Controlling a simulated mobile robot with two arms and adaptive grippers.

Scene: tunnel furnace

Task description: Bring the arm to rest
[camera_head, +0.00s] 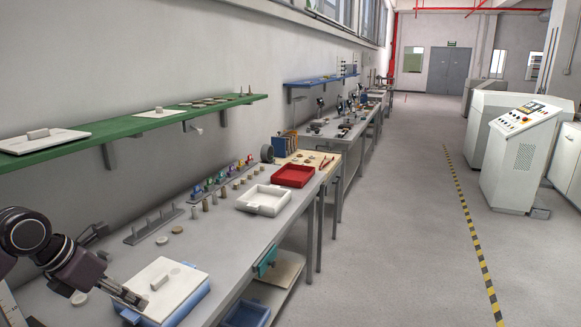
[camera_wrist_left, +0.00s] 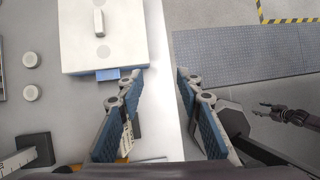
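My left gripper (camera_head: 130,298) is at the lower left of the head view, beside a white box lid (camera_head: 160,287) with a bar handle, on a blue box (camera_head: 194,309). In the left wrist view my left gripper (camera_wrist_left: 161,76) is open, with nothing between its two blue-padded fingers. The lid (camera_wrist_left: 104,38) lies ahead of the left finger there, and the gap between the fingers is over the bench edge. A dark gripper, seemingly my right one (camera_wrist_left: 272,110), shows at the right of the wrist view with its small prongs apart. It is not in the head view.
The grey bench (camera_head: 225,237) runs along the wall, with a white tray (camera_head: 263,200), a red tray (camera_head: 293,175) and several small cylinders. A green shelf (camera_head: 130,124) hangs above. Open floor (camera_head: 400,200) lies right of the bench, with a control console (camera_head: 520,150) beyond a striped line.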

